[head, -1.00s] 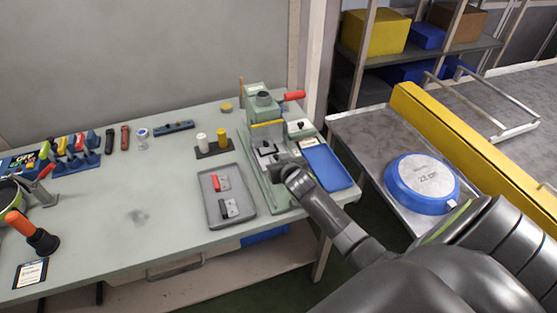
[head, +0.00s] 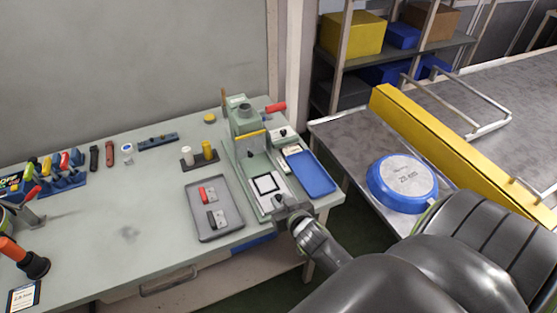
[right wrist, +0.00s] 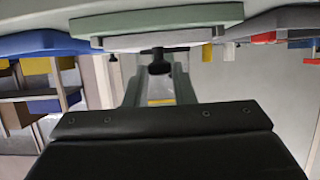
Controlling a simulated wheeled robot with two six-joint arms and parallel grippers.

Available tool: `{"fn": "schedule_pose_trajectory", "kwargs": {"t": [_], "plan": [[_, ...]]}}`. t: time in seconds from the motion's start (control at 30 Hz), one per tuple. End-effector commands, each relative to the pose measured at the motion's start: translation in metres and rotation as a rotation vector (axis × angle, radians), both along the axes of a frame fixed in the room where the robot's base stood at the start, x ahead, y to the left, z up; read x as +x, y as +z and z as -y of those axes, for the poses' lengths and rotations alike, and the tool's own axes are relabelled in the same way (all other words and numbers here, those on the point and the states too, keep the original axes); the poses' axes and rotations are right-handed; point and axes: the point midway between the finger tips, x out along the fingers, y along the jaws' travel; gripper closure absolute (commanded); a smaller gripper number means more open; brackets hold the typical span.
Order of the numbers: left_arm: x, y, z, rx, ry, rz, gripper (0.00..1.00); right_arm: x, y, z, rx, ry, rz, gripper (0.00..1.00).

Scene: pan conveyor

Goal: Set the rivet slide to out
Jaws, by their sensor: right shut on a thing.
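The green press (head: 245,120) stands at the right end of the bench. Its rivet slide (head: 267,184), a light plate with a dark square outline, lies on the press base, well forward of the press head. My right gripper (head: 281,206) is at the front end of the slide, shut on its dark knob (head: 278,199), which the fingers partly hide. In the right wrist view a dark knob (right wrist: 158,66) shows ahead of my black gripper body, below the bench edge. My left gripper is not in view.
A blue tray (head: 332,188) lies right of the press. A grey tray (head: 233,231) with red and black parts lies left. A blue pan (head: 430,198) sits on the conveyor side behind my arm.

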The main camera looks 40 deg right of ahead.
Motion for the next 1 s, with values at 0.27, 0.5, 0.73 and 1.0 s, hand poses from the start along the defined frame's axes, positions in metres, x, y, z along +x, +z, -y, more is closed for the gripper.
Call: {"fn": "schedule_pose_trajectory", "kwargs": {"t": [0.27, 0.5, 0.73, 1.0], "plan": [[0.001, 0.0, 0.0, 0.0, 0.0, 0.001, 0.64, -0.002, -0.005, 0.0, 0.003, -0.004, -0.011, 0.65], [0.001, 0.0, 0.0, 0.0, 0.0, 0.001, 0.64, -0.001, -0.003, 0.0, 0.002, -0.002, -0.007, 0.57], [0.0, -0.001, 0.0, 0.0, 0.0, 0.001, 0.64, -0.007, 0.0, -0.001, 0.002, -0.001, -0.006, 0.57], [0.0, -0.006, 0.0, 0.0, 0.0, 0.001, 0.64, -0.046, 0.015, -0.011, 0.004, -0.003, -0.006, 0.57]]}}
